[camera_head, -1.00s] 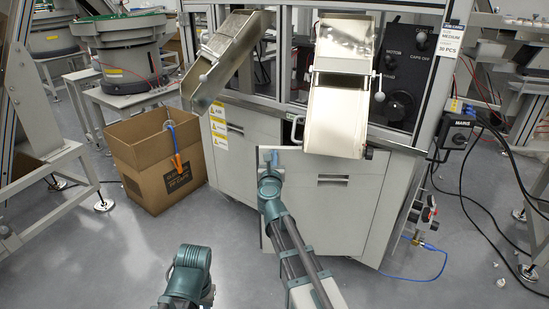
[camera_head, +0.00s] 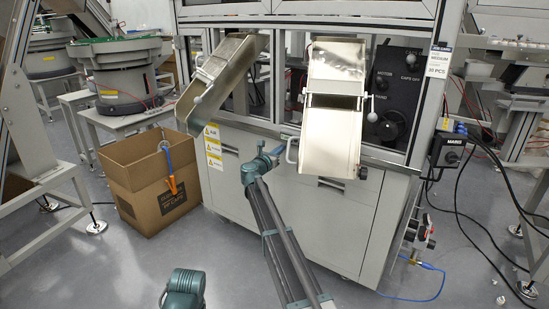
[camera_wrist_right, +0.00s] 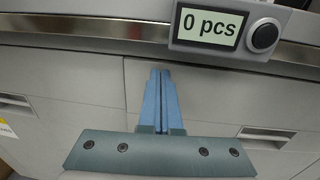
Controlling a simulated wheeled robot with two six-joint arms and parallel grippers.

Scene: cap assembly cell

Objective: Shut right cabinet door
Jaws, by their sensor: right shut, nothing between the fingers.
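The right cabinet door (camera_head: 318,225) is a light grey panel with a recessed handle (camera_head: 331,183), under the right chute. It looks flush with the cabinet front, though my arm covers part of its left side. My right gripper (camera_head: 275,152) is at the top of the door near its left edge, fingers together and empty. In the right wrist view the blue fingers (camera_wrist_right: 160,95) lie just right of the seam between the doors, with the right door (camera_wrist_right: 220,100) behind them; contact is unclear. A teal part of my left arm shows at the bottom; its fingers are not visible.
Two metal chutes (camera_head: 333,125) (camera_head: 222,78) overhang the cabinet front. A counter display (camera_wrist_right: 212,25) sits above the doors. A cardboard box (camera_head: 150,190) stands left of the cabinet. Cables and a blue hose (camera_head: 440,285) are at right. Floor in front is clear.

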